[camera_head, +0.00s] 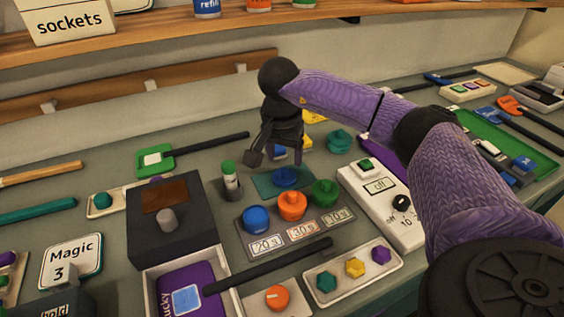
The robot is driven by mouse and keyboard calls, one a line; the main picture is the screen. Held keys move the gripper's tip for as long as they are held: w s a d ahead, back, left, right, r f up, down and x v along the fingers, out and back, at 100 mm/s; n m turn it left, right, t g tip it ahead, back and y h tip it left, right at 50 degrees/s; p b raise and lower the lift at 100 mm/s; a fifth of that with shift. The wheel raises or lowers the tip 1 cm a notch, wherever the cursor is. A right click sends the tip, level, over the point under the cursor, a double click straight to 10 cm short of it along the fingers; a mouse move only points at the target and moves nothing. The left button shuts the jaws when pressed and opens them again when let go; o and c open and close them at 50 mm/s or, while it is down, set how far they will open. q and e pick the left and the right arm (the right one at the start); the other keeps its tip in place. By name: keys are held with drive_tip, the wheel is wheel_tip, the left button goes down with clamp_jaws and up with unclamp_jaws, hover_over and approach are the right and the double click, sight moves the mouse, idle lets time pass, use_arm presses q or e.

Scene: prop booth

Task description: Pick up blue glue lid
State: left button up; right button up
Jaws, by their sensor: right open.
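A round blue lid-like piece (286,177) lies on a small teal mat (262,184) behind the row of weights. It looks like the blue glue lid, but I cannot be sure at this size. My right gripper (277,158) is open, pointing down just above and behind this piece. Another blue item (278,153) shows partly between the fingers; the gripper hides much of it, and I cannot tell whether they touch. My left gripper is not in view.
Blue (256,219), orange (291,206) and green (325,193) knobbed weights stand in front of the mat. A green-capped tube (229,175) stands upright to the left. A dark box (172,222) is further left, and a white switch panel (381,204) is at right.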

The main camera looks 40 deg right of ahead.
sight(285, 169)
drive_tip(key=f, duration=0.1)
drive_tip(key=f+b, duration=0.1)
drive_tip(key=f, duration=0.1)
drive_tip(key=w+d+f+b, duration=0.1)
drive_tip(key=f, duration=0.1)
drive_tip(key=shift+f, duration=0.1)
clamp_jaws()
